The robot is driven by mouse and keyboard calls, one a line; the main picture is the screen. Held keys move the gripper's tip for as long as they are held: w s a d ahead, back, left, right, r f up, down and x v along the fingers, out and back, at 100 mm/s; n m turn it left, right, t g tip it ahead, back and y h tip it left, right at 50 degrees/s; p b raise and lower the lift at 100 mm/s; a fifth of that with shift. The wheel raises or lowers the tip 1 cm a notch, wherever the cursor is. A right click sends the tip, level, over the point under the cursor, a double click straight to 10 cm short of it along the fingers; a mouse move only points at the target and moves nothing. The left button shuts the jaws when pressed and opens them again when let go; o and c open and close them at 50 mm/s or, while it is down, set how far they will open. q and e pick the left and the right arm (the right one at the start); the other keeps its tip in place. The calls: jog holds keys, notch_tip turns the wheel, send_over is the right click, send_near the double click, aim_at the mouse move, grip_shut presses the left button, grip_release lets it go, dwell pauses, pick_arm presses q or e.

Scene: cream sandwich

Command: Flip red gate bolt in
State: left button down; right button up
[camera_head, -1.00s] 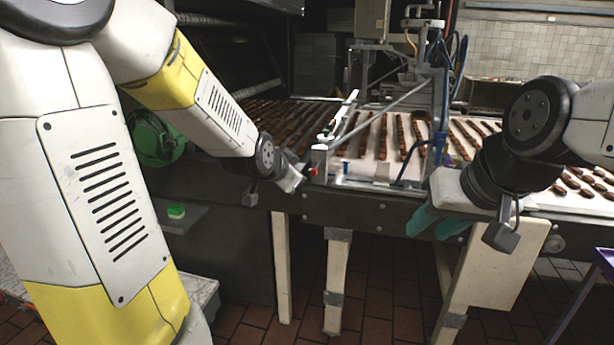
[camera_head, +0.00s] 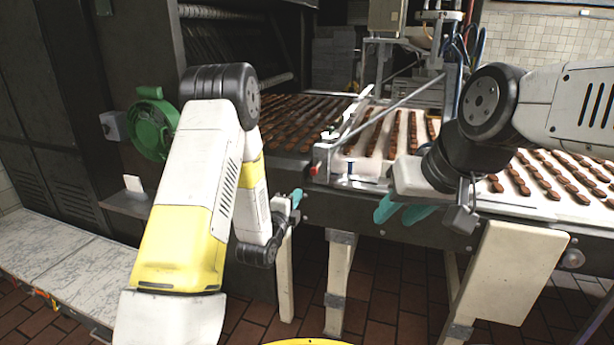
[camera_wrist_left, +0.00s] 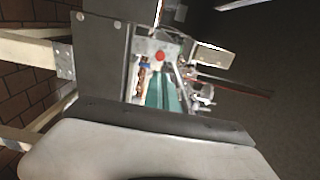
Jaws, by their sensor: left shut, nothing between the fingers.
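The red gate bolt (camera_head: 314,170) is a small red knob at the near left corner of the conveyor's metal gate frame. It also shows in the left wrist view (camera_wrist_left: 160,56), just beyond the fingertips. My left gripper (camera_head: 297,196) is low and left of the bolt, in front of the conveyor's side, apart from it. Its teal fingers (camera_wrist_left: 163,78) lie together with nothing between them. My right gripper (camera_head: 401,214) hangs at the conveyor's front edge, right of the bolt, its two teal fingers spaced apart and empty. The bolt's fine position is too small to tell.
The conveyor (camera_head: 520,200) carries rows of brown cream sandwiches. A green wheel (camera_head: 153,125) is on the machine at the left. Pale legs (camera_head: 340,285) stand below the conveyor. The tiled floor (camera_head: 390,310) between them is clear.

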aim_at(314, 173)
dwell(0.3)
pick_arm(q)
jog(key=x, duration=1.4)
